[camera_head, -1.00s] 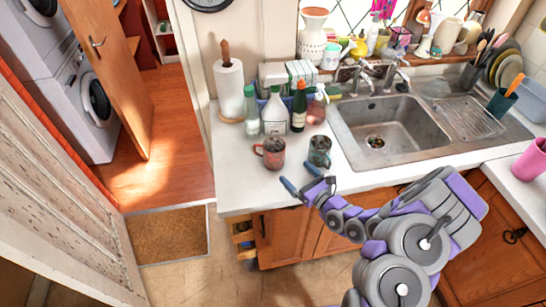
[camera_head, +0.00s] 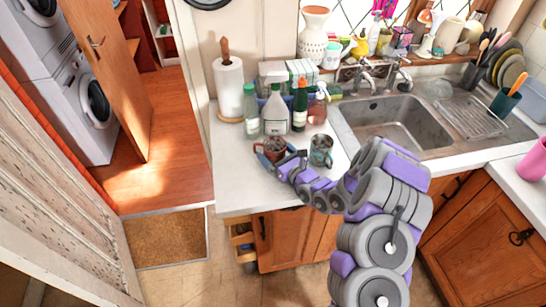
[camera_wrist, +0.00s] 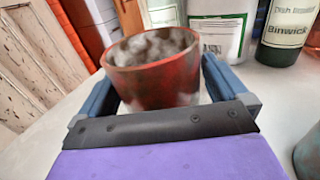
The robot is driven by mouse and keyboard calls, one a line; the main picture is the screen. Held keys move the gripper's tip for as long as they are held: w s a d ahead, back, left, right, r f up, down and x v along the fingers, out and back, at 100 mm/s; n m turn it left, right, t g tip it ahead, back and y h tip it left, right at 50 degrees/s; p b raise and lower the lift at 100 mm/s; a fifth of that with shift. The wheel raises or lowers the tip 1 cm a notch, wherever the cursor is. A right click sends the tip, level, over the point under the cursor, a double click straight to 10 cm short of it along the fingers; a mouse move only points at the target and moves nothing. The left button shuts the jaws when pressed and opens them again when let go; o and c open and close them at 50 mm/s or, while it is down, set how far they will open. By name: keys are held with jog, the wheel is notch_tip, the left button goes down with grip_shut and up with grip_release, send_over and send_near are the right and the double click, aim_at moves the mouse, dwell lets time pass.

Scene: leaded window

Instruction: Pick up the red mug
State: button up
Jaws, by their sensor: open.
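The red mug (camera_wrist: 155,75) has a worn, mottled grey and red surface and stands upright on the white counter. In the wrist view it sits between the two blue fingers of my gripper (camera_wrist: 158,92), which are open on either side of it. In the head view my gripper (camera_head: 277,158) is at the red mug (camera_head: 272,145) and hides its lower part. The mug's handle is not clear in the wrist view. I cannot tell whether either finger touches the mug.
A grey-green mug (camera_head: 321,151) stands close to the right of my gripper. The sink (camera_head: 391,124) is to the right. The counter's left edge is near.

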jog(key=shift+w+a, duration=0.2)
jog(key=shift+a, duration=0.1)
jog(key=shift+c, duration=0.3)
jog(key=c, duration=1.1)
